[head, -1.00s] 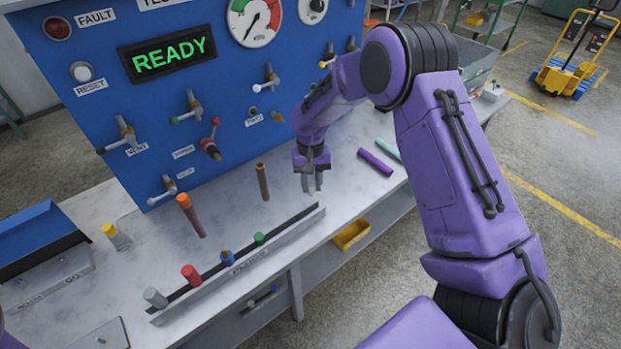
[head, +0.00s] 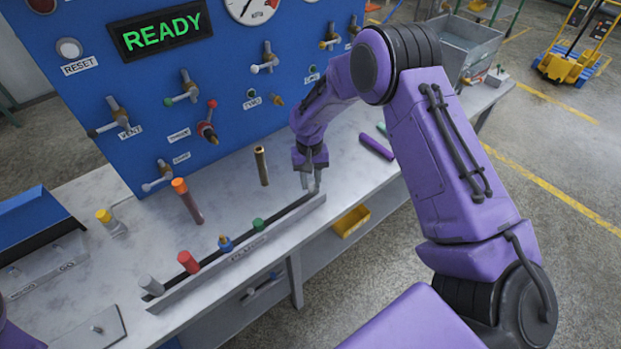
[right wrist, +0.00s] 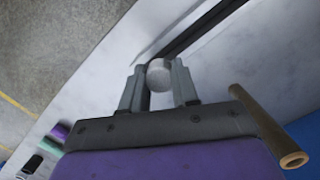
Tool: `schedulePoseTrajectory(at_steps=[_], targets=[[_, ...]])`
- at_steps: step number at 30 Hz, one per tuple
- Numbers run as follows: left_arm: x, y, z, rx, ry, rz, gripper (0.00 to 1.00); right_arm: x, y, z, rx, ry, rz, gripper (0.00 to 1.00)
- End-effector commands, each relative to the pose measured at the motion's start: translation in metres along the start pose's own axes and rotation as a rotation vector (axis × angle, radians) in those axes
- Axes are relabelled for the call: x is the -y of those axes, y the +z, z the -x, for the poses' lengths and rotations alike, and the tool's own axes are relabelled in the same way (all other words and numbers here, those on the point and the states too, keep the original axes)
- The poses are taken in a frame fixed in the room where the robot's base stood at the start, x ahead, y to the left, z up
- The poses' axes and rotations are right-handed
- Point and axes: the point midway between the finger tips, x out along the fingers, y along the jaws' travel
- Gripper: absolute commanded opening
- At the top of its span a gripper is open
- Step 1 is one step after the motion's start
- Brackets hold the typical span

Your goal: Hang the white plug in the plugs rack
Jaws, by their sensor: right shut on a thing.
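The white plug (right wrist: 159,74) shows in the right wrist view as a round pale end between the two fingertips. My right gripper (right wrist: 159,88) is shut on it. In the head view my right gripper (head: 311,186) points down at the right end of the plugs rack (head: 225,264), and the fingers largely hide the plug there. I cannot tell whether the plug touches the rack. The rack is a long grey rail with a dark slot, which also shows in the right wrist view (right wrist: 190,35). My left gripper is out of view.
Grey (head: 151,286), red (head: 188,262), blue (head: 225,243) and green (head: 259,225) plugs sit along the rack. An orange-topped hose (head: 188,202) and a brown hose (head: 261,166) stand behind it, before the blue panel (head: 150,110). A purple tube (head: 376,146) lies at the right.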

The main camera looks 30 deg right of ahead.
Motion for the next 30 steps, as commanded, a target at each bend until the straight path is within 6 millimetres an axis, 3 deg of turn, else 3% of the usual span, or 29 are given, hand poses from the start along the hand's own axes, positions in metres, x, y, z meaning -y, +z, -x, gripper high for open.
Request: schedulePoseTrajectory(at_steps=[30], targets=[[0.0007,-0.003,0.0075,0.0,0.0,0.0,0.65,0.0002,-0.0005,0.0006,0.0,0.0,0.0,0.0]])
